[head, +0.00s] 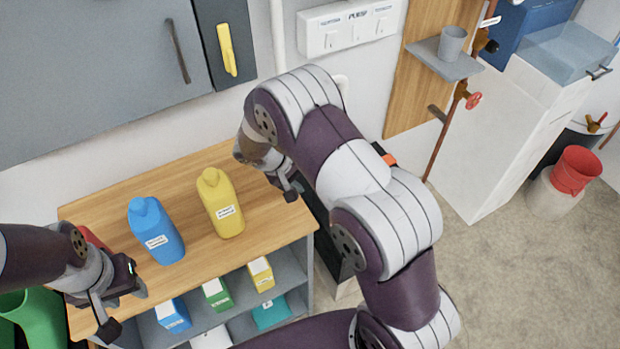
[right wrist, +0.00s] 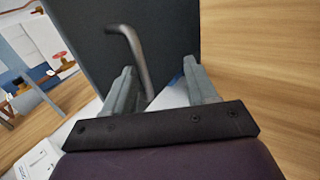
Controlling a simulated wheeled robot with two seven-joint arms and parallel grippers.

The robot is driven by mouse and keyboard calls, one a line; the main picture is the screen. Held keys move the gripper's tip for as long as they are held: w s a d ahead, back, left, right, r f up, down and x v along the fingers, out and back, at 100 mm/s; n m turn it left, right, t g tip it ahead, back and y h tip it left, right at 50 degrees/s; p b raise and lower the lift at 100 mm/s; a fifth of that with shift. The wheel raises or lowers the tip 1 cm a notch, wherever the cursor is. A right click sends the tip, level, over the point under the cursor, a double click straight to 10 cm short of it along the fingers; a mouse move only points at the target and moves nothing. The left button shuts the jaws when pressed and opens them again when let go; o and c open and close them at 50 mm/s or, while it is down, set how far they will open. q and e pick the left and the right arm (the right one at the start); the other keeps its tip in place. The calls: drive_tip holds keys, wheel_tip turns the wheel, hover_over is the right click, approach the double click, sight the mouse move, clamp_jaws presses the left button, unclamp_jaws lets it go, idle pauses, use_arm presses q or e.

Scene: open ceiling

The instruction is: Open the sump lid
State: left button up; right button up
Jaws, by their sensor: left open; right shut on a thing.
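A dark flat panel (right wrist: 185,35), which looks like the sump lid, fills the top middle of the right wrist view. A grey bent handle (right wrist: 135,55) stands on it. My right gripper (right wrist: 162,82) is shut on the handle, which runs down between its fingers; the exact contact is partly hidden. In the head view a dark panel (head: 328,235) stands steeply beside the bench, partly behind my right arm, and my right gripper (head: 290,188) is at its top. How far the lid is open I cannot tell. My left gripper (head: 124,308) is open and empty over the bench's front left.
A wooden bench (head: 185,185) holds a blue bottle (head: 157,232) and a yellow bottle (head: 221,203); small cartons stand on shelves below. A green container (head: 35,315) is at lower left. Floor (head: 530,280) at right is clear.

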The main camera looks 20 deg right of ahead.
use_arm(q)
drive_tip(key=r+p, duration=0.4)
drive_tip(key=shift+a, duration=0.25)
use_arm(e)
drive_tip(key=v, duration=1.1)
drive_tip(key=shift+s, duration=0.15)
drive_tip(key=shift+a, duration=0.15)
